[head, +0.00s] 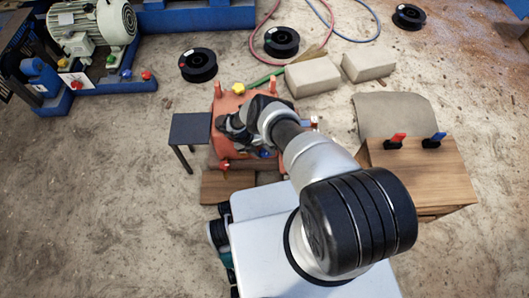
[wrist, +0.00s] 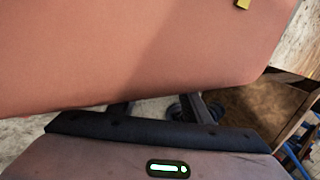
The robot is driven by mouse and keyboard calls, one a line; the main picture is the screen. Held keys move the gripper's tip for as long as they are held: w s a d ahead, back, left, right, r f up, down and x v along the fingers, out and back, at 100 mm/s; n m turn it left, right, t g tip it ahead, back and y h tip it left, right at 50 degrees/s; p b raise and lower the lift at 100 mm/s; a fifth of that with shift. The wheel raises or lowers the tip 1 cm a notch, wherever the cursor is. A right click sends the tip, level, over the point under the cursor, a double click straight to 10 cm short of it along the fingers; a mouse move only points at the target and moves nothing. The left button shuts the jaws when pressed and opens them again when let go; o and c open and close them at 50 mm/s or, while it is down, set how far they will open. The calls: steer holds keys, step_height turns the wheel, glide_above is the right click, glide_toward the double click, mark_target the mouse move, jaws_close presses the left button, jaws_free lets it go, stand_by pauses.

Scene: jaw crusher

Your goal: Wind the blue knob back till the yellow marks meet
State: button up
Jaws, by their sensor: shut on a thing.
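The orange crusher body (head: 226,104) stands in the middle of the head view, partly covered by my arm. Its orange panel (wrist: 130,50) fills the upper wrist view, with a small yellow mark (wrist: 243,4) at the top edge. My gripper (head: 236,130) is against the crusher's side. In the wrist view its fingers reach under the panel's lower edge, mostly hidden. The blue knob (wrist: 182,110) shows only as a dark blue sliver by the fingers, and they are shut on it. Whether the yellow marks meet cannot be seen.
A small dark table (head: 190,128) stands left of the crusher. A wooden cabinet (head: 420,175) with red and blue handles is at right. Pale blocks (head: 312,76), black spools (head: 198,65) and hoses lie behind. A motor (head: 95,28) stands upper left.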

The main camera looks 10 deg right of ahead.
steer(key=o, duration=1.1)
steer(key=shift+c, duration=0.2)
steer(key=shift+r, duration=0.1)
steer(key=p+v, duration=0.5)
steer(key=v, duration=1.2)
steer(key=shift+a, duration=0.2)
steer(key=shift+w, duration=0.15)
